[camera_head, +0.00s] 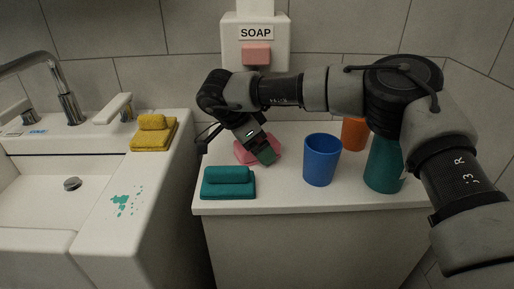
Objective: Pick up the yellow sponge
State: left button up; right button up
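The yellow sponge (152,122) is a small rounded block. It lies on a folded yellow cloth (153,139) at the back right of the sink top, beside the tap. My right gripper (267,157) comes in from the right and points down over a pink item (243,151) on the white counter. It is well to the right of the yellow sponge and apart from it. My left gripper is not in view.
A teal sponge on a teal cloth (228,190) lies at the counter's front left. A blue cup (321,160), an orange cup (354,134) and a teal cup (382,168) stand to the right. A soap dispenser (256,32) hangs behind. A gap separates sink (150,200) and counter (290,197).

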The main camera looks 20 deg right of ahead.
jog(key=c, duration=1.1)
jog(key=shift+o, duration=0.2)
